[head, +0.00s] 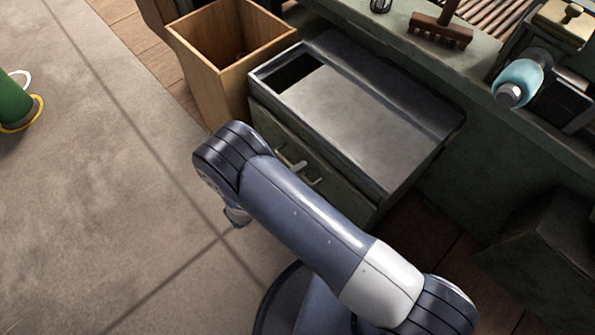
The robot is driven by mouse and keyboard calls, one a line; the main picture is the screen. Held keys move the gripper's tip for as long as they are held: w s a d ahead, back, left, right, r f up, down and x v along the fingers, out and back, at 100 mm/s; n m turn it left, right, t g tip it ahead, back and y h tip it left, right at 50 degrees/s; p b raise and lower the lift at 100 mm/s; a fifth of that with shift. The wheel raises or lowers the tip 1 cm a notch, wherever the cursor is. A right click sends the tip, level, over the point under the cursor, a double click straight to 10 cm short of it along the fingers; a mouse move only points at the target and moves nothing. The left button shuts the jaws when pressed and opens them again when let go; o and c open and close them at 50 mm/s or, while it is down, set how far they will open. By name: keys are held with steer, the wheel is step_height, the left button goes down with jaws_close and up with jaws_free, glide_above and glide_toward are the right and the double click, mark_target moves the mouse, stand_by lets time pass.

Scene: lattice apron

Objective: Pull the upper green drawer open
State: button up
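The dark green drawer cabinet (270,110) stands at the middle of the head view, under a grey metal top with a raised rim. Its upper drawer front (325,165) faces the lower left and looks flush with the cabinet. A pale handle (291,162) shows on the front just above my arm; a second pale piece shows a little lower right. My arm crosses in front of the cabinet and hides much of its lower front. My gripper's fingers cannot be made out; the arm's far end bends down behind its own link, over the floor left of the cabinet.
A tall open wooden bin (228,50) stands against the cabinet's left side. A green workbench with a brush (440,30) and a light blue tool (520,78) runs along the right. A green object (14,100) is at the far left.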

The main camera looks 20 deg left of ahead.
steer(key=shift+c, duration=0.2)
jaws_close()
stand_by(0.4)
